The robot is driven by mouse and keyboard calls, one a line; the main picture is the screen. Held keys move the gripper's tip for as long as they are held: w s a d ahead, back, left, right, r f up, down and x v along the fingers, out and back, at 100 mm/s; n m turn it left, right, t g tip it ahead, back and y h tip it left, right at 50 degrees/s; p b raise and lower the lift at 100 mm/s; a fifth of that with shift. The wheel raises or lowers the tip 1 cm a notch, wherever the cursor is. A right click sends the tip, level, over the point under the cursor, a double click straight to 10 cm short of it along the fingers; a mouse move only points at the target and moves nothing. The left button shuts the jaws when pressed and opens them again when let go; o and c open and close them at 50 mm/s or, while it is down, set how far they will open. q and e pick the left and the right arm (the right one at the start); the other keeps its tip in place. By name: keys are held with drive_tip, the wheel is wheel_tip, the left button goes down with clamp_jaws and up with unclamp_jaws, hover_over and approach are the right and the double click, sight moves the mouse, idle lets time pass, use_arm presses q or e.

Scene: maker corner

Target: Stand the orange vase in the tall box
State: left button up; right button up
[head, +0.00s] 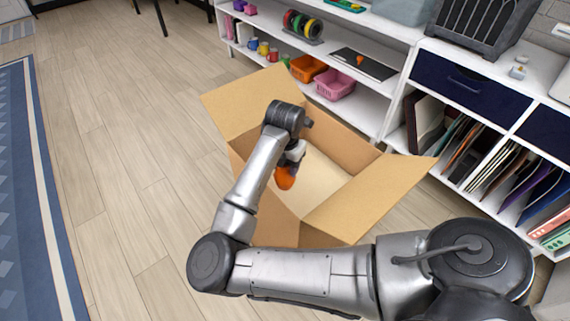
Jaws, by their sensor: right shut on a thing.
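The tall box (365,196) is an open cardboard box on the floor in front of the shelves, its flaps spread outward. My right gripper (291,163) is over the box opening and points down. It is shut on the orange vase (285,179), of which only the lower part shows below the gripper. The vase hangs within the outline of the opening; I cannot tell how far it is above the box floor. My arm hides part of the box's left side. My left gripper is not in view.
A white shelf unit (386,104) stands right behind the box, with an orange basket (307,68), a pink basket (335,84) and several mugs. A cubby unit with folders and a navy drawer (464,81) is at right. Wooden floor at left is clear up to a blue rug (30,200).

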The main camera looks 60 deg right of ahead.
drive_tip(key=shift+f+b, duration=0.35)
drive_tip(key=shift+f, duration=0.05)
drive_tip(key=o, duration=0.9)
drive_tip(key=shift+r, duration=0.2)
drive_tip(key=shift+r+p, duration=0.25)
drive_tip(key=shift+p, duration=0.25)
wheel_tip(320, 180, up, 12)
drive_tip(key=p, duration=0.5)
drive_tip(key=shift+r, duration=0.25)
